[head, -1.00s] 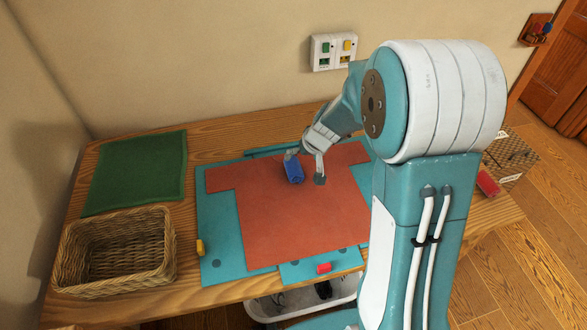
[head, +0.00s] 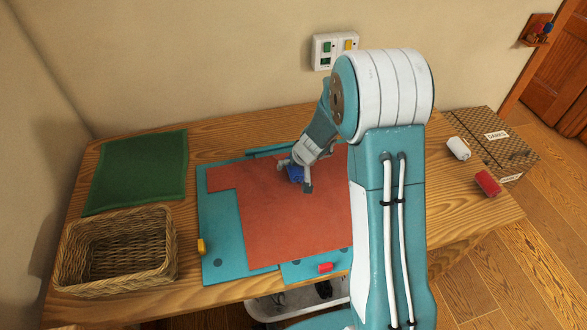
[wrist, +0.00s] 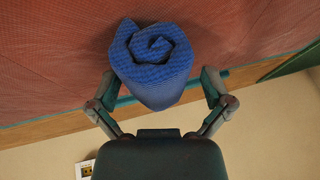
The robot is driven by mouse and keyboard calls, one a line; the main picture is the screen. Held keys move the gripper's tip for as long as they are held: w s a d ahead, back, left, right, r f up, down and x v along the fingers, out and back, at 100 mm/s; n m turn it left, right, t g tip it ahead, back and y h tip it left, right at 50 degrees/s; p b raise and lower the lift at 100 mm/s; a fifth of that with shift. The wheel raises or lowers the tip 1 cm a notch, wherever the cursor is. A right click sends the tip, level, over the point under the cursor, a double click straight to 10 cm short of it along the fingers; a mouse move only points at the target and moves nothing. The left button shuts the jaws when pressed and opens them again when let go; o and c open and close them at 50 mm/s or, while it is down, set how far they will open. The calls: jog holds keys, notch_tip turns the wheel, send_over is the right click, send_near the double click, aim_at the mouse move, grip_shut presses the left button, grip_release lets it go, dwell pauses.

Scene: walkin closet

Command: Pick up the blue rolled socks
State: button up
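The blue rolled socks (head: 295,173) lie on a red shirt-shaped cloth (head: 290,222) on the wooden table. In the wrist view the socks (wrist: 152,62) show as a blue roll with a spiral end. My gripper (head: 294,178) is down at the socks, and its fingers partly hide them in the head view. In the wrist view my gripper (wrist: 158,92) is open, with one finger on each side of the roll. A gap shows on the right; on the left the finger is very near the roll, and contact there is unclear.
A teal board (head: 222,262) lies under the red cloth. A wicker basket (head: 112,285) and a green cloth (head: 135,172) are on the left. A yellow piece (head: 201,247) and a red piece (head: 325,268) lie near the board's edge. White (head: 458,148) and red (head: 488,183) rolls lie on the right.

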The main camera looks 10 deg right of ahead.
jog(key=c, duration=0.7)
jog(key=shift+o, duration=0.2)
